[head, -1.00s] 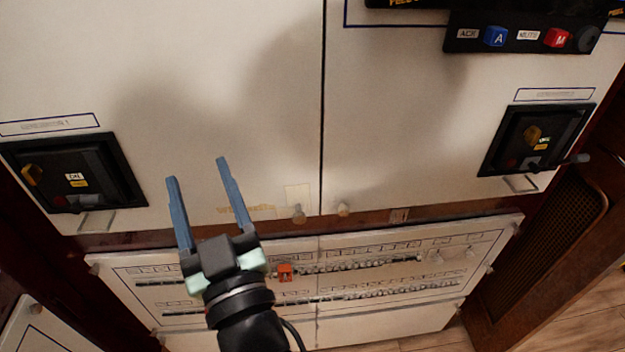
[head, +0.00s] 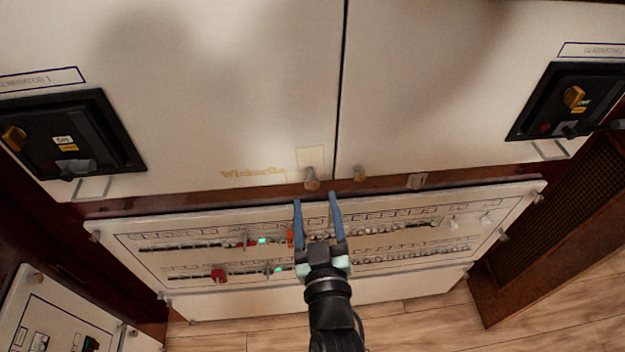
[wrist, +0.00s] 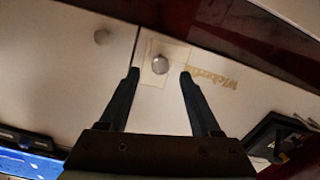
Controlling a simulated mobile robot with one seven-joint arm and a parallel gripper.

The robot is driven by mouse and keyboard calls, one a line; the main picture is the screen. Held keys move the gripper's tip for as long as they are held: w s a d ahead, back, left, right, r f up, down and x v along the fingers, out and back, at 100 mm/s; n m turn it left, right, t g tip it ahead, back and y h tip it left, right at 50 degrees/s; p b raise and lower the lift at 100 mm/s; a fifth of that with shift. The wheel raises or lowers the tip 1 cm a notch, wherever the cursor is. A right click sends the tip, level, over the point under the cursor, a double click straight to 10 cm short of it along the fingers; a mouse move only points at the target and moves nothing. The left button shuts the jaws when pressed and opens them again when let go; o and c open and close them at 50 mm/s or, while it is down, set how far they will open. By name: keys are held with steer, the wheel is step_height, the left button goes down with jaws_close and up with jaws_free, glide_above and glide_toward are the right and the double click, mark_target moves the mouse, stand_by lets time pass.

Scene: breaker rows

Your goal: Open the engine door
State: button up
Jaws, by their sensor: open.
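Two large white cabinet doors stand side by side, a left door (head: 220,90) and a right door (head: 440,90). Which one the task calls the engine door I cannot tell. Each has a small round knob at its lower inner corner: a left knob (head: 311,178) and a right knob (head: 359,174). My gripper (head: 316,199) is open and empty, its blue fingertips just below the left knob in the head view. In the wrist view, the left knob (wrist: 160,63) lies ahead, between the fingertips (wrist: 160,74), apart from both. The right knob (wrist: 101,37) is outside the fingers.
A breaker panel (head: 150,228) with rows of switches, red parts and green lights slopes below the doors. Black switch boxes with handles sit at left (head: 70,145) and right (head: 570,100). A brown wooden cabinet (head: 545,235) stands at right. Wood floor (head: 420,318) shows below.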

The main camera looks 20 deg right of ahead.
mark_target(312, 186)
steer(key=shift+x, duration=2.95)
jaws_close()
